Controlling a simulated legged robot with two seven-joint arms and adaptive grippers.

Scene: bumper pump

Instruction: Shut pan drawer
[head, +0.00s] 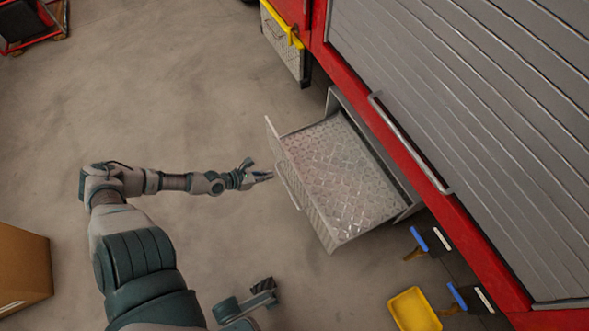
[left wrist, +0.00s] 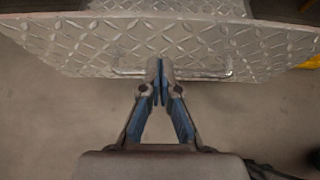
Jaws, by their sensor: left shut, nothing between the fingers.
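The pan drawer (head: 345,175) stands pulled out from the red vehicle, its diamond-plate floor bare and empty. Its front panel (head: 310,200) faces my left arm and carries a bar handle (head: 288,186). My left gripper (head: 262,176) is shut and empty, just in front of the panel near the handle. In the left wrist view the shut fingertips (left wrist: 160,68) overlap the middle of the handle (left wrist: 205,74), with the diamond-plate panel (left wrist: 90,45) behind. I cannot tell whether they touch.
A grey roller shutter (head: 480,110) with a long bar handle is above the drawer. A yellow-trimmed box (head: 283,45) is beyond it. A yellow tray (head: 413,310) and blue-handled tools (head: 420,240) lie near its lower right. A cardboard box (head: 22,268) stands at left. The floor between is clear.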

